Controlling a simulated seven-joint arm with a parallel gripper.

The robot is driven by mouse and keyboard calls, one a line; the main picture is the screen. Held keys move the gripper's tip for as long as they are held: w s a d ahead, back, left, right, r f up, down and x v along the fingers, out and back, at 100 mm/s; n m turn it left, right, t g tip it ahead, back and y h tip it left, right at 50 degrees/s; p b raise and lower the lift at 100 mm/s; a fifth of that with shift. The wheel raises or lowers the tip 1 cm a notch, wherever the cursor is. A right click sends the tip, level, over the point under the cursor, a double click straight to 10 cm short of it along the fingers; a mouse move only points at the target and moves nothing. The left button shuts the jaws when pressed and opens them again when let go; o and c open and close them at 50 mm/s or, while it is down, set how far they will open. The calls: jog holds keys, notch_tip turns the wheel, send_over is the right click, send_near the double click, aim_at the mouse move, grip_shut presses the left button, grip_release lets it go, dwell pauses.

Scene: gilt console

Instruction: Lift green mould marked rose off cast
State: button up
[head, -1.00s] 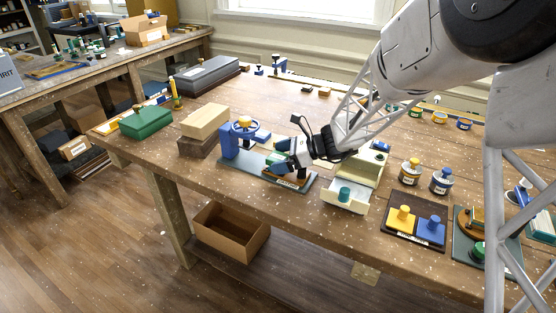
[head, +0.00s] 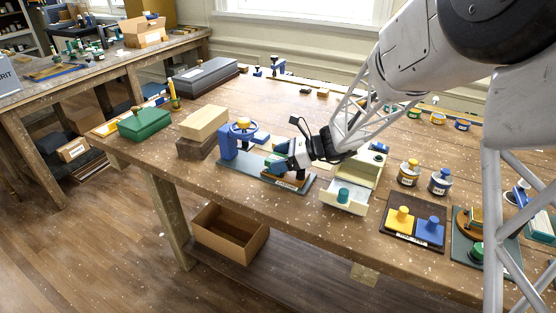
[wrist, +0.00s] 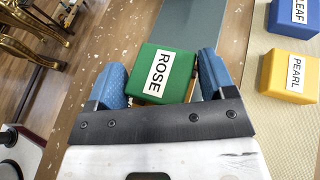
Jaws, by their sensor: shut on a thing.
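The green mould (wrist: 164,75) shows its white ROSE label in the wrist view, between the two blue fingertips of my gripper (wrist: 160,82). The fingers press on its two sides. In the head view, my gripper (head: 290,168) is over the front part of the blue press's grey-green base plate (head: 245,178), and the mould is mostly hidden by it. A brown block with a small label (head: 290,182) lies just under the gripper. The cast is not clearly seen, and I cannot tell whether the mould touches what is under it.
The blue press (head: 229,142) with its handwheel stands just left of my gripper. A cream drawer unit (head: 345,200) stands close on the right. The wrist view shows a yellow PEARL block (wrist: 288,76) and a blue LEAF block (wrist: 295,17) at right. An open cardboard box (head: 230,235) is below the table.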

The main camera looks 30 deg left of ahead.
aim_at(279, 158)
jog(key=shift+r, duration=0.8)
notch_tip(279, 158, up, 2)
jog(key=shift+r, duration=0.15)
jog(key=s+d+r, duration=0.1)
jog(key=s+d, duration=0.9)
jog(key=s, duration=0.2)
jog(key=shift+d, duration=0.3)
jog(key=shift+w, duration=0.1)
